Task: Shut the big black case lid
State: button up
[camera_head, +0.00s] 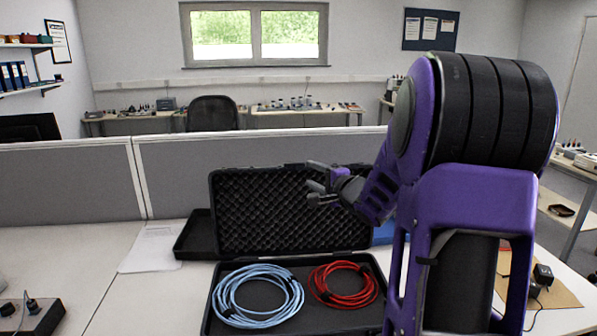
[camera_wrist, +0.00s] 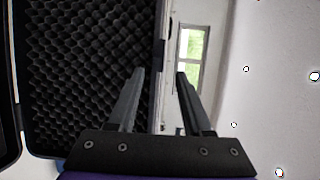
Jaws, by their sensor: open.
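The big black case (camera_head: 212,318) lies open on the desk. Its lid (camera_head: 262,215), lined with dark egg-crate foam, stands upright at the back of the base. My gripper (camera_head: 316,186) is at the upper right part of the lid in the head view, its fingers pointing left. In the wrist view, the foam-lined lid (camera_wrist: 85,70) fills the left side, and my open gripper (camera_wrist: 158,75) has the lid's edge between its fingers in the picture. I cannot tell whether they touch the lid.
A blue cable coil (camera_head: 257,295) and a red cable coil (camera_head: 343,284) lie in the case base. A black tray (camera_head: 195,236) and white paper (camera_head: 150,248) are left of the case. A grey partition (camera_head: 250,160) stands behind it. A black device (camera_head: 30,316) sits at front left.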

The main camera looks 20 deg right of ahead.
aim_at(295, 165)
jog(key=w, duration=0.5)
jog(key=w+f, duration=0.1)
jog(key=w, duration=0.2)
jog(key=shift+w+a+b, duration=0.15)
jog(key=shift+a+b, duration=0.1)
jog(key=shift+b, duration=0.1)
jog(key=shift+r, duration=0.1)
grip_shut()
